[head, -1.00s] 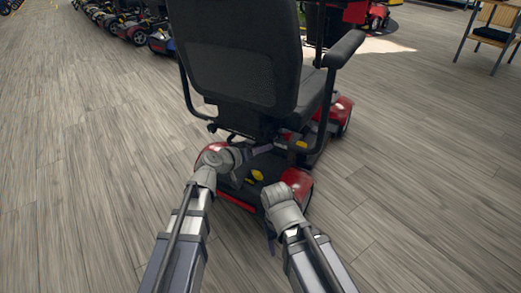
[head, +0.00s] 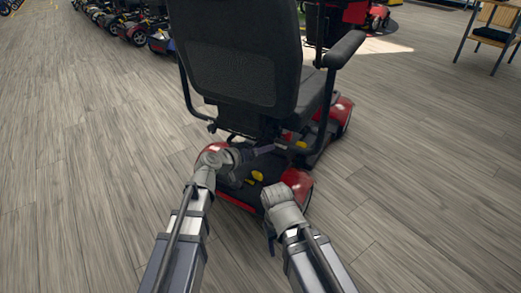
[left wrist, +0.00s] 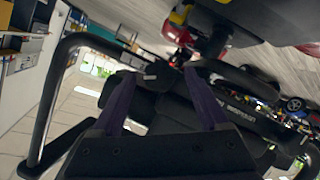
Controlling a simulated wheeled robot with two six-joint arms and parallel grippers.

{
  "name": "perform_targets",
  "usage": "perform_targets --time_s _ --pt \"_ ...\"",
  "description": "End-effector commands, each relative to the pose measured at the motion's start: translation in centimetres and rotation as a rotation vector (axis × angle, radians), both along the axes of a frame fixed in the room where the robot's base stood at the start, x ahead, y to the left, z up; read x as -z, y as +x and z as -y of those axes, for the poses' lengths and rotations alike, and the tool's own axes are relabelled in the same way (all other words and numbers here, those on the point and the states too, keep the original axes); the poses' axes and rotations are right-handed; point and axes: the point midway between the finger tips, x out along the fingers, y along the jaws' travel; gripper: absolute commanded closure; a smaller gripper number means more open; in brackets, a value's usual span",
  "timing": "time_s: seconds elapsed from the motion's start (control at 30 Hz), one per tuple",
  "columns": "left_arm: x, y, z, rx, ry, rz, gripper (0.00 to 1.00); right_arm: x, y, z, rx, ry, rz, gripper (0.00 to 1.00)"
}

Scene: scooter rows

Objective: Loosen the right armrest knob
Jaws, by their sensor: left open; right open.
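The scooter's black seat (head: 235,65) faces away from me in the head view. Its right armrest (head: 344,49) stands on a curved black tube. A small yellow part, perhaps the knob (head: 301,144), sits low by that tube; I cannot tell for sure. My left gripper (head: 270,149) reaches right behind the seat, just left of this part. In the left wrist view its dark purple fingers (left wrist: 160,76) are apart, with dark seat parts beyond them. Nothing is clearly held. My right gripper (head: 270,236) is low behind the rear, partly hidden by its own wrist, away from the armrest.
The scooter's red rear cover (head: 299,184) and a yellow lever (head: 257,176) lie below my left gripper. A wooden chair (head: 490,32) stands far right. Parked scooters (head: 133,27) line the back left. The wooden floor is clear at both sides.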

Motion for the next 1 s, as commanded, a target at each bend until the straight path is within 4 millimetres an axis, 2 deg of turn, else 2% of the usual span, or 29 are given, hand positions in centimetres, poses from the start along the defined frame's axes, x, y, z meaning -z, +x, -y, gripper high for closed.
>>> perform_targets --time_s 0.3,0.5,1.0 --pt "-1.8 -3.7 -3.0 -0.002 -0.001 0.000 0.22 -1.8 0.0 0.0 0.000 0.000 0.000 0.39" --pt "-2.4 -5.1 -4.4 -0.001 0.001 0.000 0.22 -2.4 0.0 0.0 0.000 0.000 0.000 0.39" --pt "-2.5 -5.4 -4.8 0.001 0.000 -0.001 0.22 -2.5 0.0 0.0 0.000 0.000 0.000 0.39"
